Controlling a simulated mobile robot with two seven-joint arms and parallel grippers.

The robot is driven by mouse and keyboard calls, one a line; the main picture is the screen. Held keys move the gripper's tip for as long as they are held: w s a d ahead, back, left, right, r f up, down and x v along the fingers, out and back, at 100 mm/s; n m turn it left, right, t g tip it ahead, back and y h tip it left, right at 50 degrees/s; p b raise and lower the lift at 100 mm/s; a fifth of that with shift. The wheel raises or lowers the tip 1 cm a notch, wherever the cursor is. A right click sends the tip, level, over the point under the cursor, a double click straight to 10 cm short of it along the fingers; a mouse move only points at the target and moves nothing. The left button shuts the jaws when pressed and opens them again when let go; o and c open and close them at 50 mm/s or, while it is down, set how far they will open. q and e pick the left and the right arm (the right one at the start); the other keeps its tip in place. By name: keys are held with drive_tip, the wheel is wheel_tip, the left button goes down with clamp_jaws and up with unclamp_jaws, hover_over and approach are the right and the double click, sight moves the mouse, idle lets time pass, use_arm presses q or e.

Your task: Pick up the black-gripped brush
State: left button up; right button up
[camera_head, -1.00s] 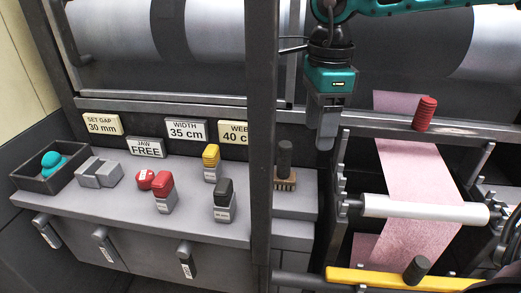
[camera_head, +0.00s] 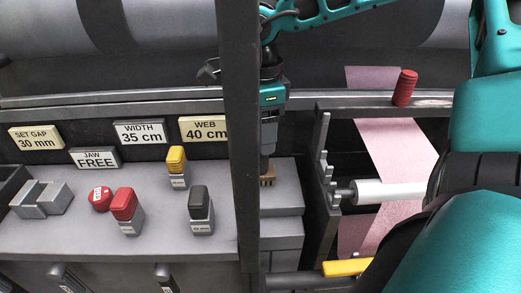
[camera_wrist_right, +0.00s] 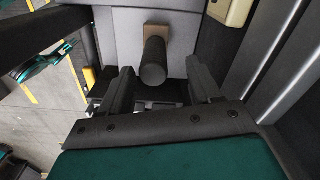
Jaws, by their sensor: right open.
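The black-gripped brush shows in the right wrist view as a dark cylindrical grip (camera_wrist_right: 153,62) on a tan block (camera_wrist_right: 158,30), standing on the grey shelf. In the head view only its tan base (camera_head: 268,181) shows clearly, under my right gripper. My right gripper (camera_head: 268,150) points down over the brush, partly hidden by the dark upright post. In the right wrist view the open fingers (camera_wrist_right: 163,84) are on either side of the grip's near end, with gaps. I cannot tell whether the fingertips reach past its top. My left gripper is not in view.
The dark post (camera_head: 241,130) stands close left of my right gripper. Yellow (camera_head: 176,160), red (camera_head: 124,205) and black-topped (camera_head: 200,205) tools stand on the shelf at left. A red ribbed knob (camera_head: 405,88) and a white roller (camera_head: 388,194) are at right.

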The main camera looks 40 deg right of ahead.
sight(261, 160)
drive_tip(key=f, duration=0.4)
drive_tip(key=shift+s+a, duration=0.25)
drive_tip(key=shift+s, duration=0.05)
drive_tip(key=shift+f+b, duration=0.3)
drive_tip(key=shift+f, duration=0.2)
drive_tip(key=shift+c, duration=0.4)
drive_tip(key=c, duration=1.1)
